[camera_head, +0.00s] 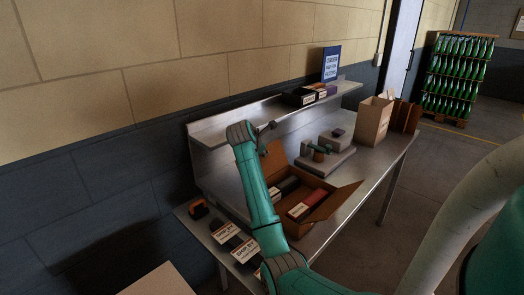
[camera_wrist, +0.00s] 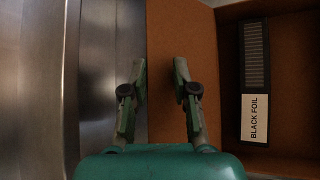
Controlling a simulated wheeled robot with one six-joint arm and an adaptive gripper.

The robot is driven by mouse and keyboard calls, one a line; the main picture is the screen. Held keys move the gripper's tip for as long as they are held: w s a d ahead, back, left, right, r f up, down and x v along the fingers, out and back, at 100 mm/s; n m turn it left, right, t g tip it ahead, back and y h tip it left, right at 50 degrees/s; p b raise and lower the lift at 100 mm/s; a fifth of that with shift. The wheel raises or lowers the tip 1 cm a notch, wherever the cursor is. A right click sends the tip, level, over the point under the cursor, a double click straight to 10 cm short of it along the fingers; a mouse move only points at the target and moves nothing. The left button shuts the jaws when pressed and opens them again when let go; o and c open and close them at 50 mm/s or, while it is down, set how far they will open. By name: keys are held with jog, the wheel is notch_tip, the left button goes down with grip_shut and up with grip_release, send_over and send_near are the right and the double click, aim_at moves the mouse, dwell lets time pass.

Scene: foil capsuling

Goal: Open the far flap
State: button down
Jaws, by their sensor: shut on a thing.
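An open brown cardboard box (camera_head: 322,213) sits on the metal bench, with packs inside. Its far flap (camera_head: 274,158) stands raised at the back left, partly behind my arm. My gripper (camera_wrist: 160,72) is shut on this flap, with one finger on each side of the edge. A black pack labelled BLACK FOIL (camera_wrist: 255,75) lies in the box to the right. In the head view my gripper is mostly hidden.
The steel bench (camera_head: 352,183) has a raised shelf (camera_head: 240,122) behind the box, holding small packs (camera_head: 303,96) and a sign (camera_head: 331,64).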

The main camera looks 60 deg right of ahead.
jog(key=shift+f, duration=0.3)
jog(key=c, duration=1.4)
grip_release()
jog(key=shift+o, duration=0.2)
jog(key=shift+r, duration=0.1)
jog(key=shift+a+r, duration=0.2)
jog(key=v, duration=1.1)
jog(key=shift+a, duration=0.2)
jog(key=shift+s, duration=0.1)
